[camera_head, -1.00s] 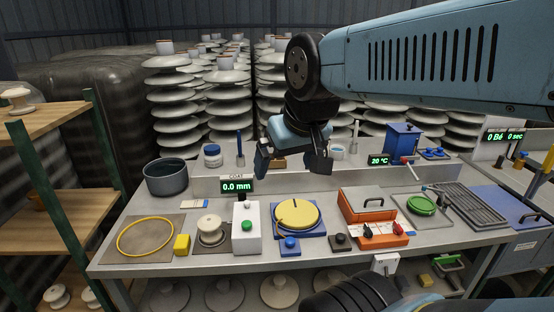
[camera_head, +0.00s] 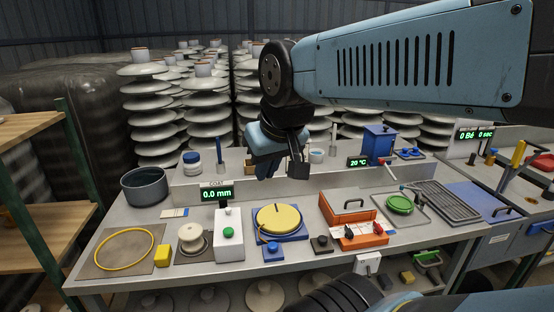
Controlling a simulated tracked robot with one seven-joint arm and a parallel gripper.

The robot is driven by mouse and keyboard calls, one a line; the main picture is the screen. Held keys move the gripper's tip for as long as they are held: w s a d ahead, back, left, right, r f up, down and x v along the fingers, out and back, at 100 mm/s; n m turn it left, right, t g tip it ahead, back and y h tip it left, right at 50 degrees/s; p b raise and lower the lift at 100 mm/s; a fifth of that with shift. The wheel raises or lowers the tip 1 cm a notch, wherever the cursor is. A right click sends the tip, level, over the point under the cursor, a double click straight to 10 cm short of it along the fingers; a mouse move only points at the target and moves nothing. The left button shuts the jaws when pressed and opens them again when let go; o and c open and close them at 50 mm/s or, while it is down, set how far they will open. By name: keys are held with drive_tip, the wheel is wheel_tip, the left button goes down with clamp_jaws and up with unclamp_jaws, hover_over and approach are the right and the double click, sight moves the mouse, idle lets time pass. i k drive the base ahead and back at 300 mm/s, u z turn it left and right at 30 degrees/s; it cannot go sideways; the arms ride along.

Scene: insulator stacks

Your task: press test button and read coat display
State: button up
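The coat display (camera_head: 217,194) stands on the bench and reads 0.0 mm in green. In front of it is a white box (camera_head: 229,247) with a green button (camera_head: 229,232) on top, most likely the test button. A white insulator spool (camera_head: 191,236) sits on a dark plate left of the box. My gripper (camera_head: 282,171) hangs above the back of the bench, to the right of the display and well apart from the button. Its two fingers are spread, with no object visible between them.
A yellow disc (camera_head: 278,219) on a blue base and a blue button block (camera_head: 273,251) stand right of the white box. An orange case (camera_head: 346,206) is farther right. A yellow ring (camera_head: 124,249) and a yellow block (camera_head: 164,255) lie left. A dark pot (camera_head: 145,186) stands behind.

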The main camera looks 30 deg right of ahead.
sight(227, 231)
drive_tip(key=z, duration=0.65)
drive_tip(key=k, duration=0.7)
drive_tip(key=z, duration=0.45)
